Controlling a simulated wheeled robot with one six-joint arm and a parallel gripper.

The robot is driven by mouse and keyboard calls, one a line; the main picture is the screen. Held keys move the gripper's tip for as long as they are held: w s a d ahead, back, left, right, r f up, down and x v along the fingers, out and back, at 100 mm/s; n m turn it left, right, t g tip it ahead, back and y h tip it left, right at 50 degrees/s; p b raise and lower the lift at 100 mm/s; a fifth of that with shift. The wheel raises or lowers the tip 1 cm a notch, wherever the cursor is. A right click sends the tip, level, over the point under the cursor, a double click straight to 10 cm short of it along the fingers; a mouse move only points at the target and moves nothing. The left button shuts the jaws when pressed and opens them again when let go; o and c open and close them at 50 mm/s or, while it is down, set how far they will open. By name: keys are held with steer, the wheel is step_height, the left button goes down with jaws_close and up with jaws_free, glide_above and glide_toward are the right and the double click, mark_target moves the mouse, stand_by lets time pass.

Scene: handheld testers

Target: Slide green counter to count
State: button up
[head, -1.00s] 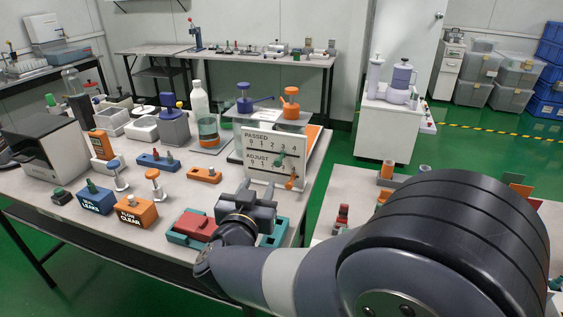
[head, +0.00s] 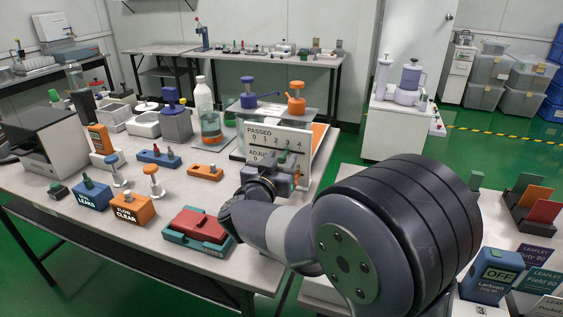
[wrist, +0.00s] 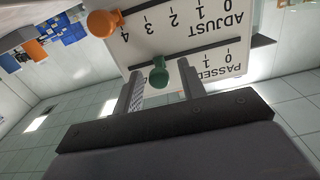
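A white board (head: 262,133) reads PASSED over ADJUST, each with a number row. It appears upside down in the wrist view (wrist: 225,40). The green counter (wrist: 159,78) is a knob on the bar between the two rows. My gripper (wrist: 160,66) is open, with one finger on each side of the green counter and visible gaps to it. An orange counter (wrist: 103,22) sits on the ADJUST side, outside the fingers.
A red and teal tester (head: 196,229) lies left of my arm. Purple (head: 248,95) and orange (head: 297,97) valve-like devices stand behind the board. Blue (head: 93,195) and orange (head: 132,208) boxes stand to the left. A second table with a leaflet rack is at the right.

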steer(key=shift+w+d, duration=0.2)
steer(key=shift+w, duration=0.2)
steer(key=shift+c, duration=0.3)
jaws_close()
